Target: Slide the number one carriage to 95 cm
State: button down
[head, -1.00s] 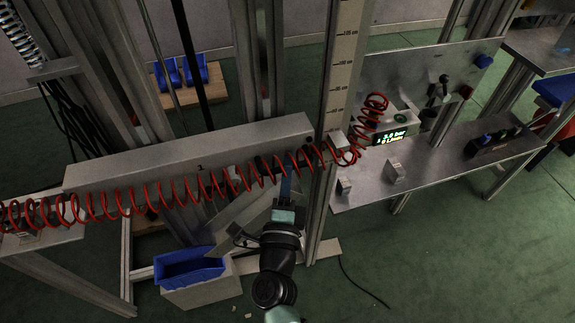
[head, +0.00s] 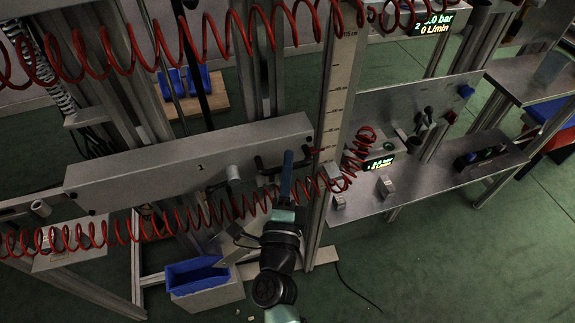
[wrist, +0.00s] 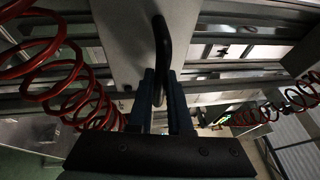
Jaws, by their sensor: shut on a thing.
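The number one carriage (head: 140,168) is a long grey beam marked "1", set across the upright posts in the head view. A black bar handle (head: 263,166) is at its right end, and it also shows in the wrist view (wrist: 160,50). My gripper (head: 287,175) has its two blue fingers on either side of this handle in the wrist view (wrist: 162,92), shut on it. A scale post (head: 340,95) stands just right of the carriage, with a small red mark beside the carriage's end. I cannot read the scale at that mark.
A red coiled hose (head: 200,212) hangs below the carriage, and another coil (head: 120,65) crosses the top. A bench (head: 430,180) with a lit display (head: 380,164) is at right.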

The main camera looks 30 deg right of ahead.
notch_tip(320, 180, up, 6)
jog(key=p, duration=0.3)
jog(key=shift+f+p, duration=0.15)
jog(key=shift+p, duration=0.15)
jog(key=shift+f, duration=0.1)
jog(key=c, duration=0.8)
grip_release()
jog(key=shift+f, duration=0.15)
jog(key=shift+c, duration=0.2)
jog(key=shift+f, duration=0.1)
jog(key=shift+s, duration=0.1)
jog(key=b+v, duration=0.1)
jog(key=v, duration=1.1)
jog(key=shift+s+a+b, duration=0.3)
jog(key=shift+f, duration=0.1)
